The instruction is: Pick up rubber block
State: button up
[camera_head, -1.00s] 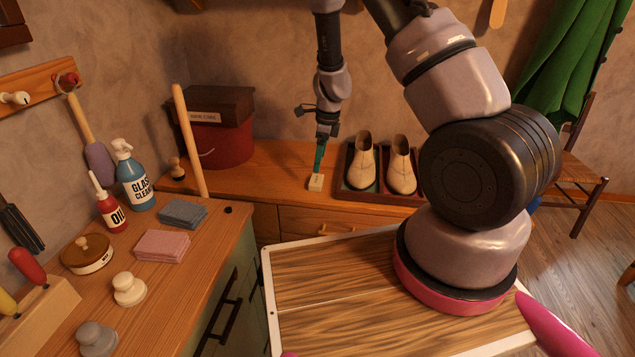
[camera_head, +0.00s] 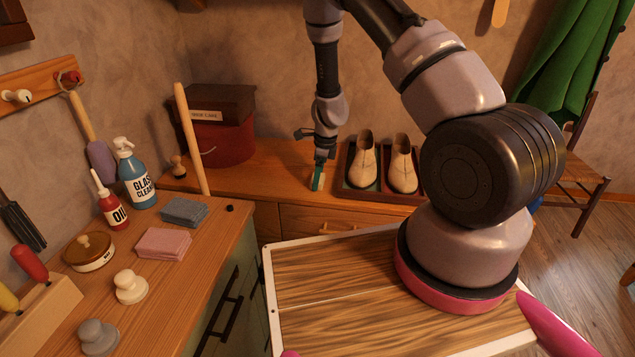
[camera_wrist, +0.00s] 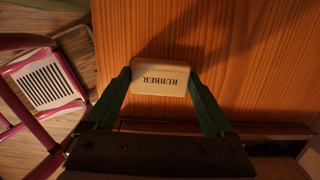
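The rubber block (camera_wrist: 160,77) is a small cream block with "RUBBER" printed on its top. It lies on the wooden cabinet top. In the wrist view my gripper (camera_wrist: 159,76) has one green finger at each short side of the block, with no clear gap visible. I cannot tell whether the fingers press on it. In the head view my gripper (camera_head: 317,180) is down at the cabinet top, and its finger hides most of the block.
A tray (camera_head: 376,197) holding beige shoes (camera_head: 364,165) stands just right of my gripper. A red bucket (camera_head: 225,143) with a brown box on it and a leaning wooden stick (camera_head: 190,140) are to the left. The cabinet top (camera_head: 268,170) between them is clear.

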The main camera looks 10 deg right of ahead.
jog(key=c, duration=0.7)
notch_tip(320, 180, up, 10)
jog(key=shift+r, duration=0.1)
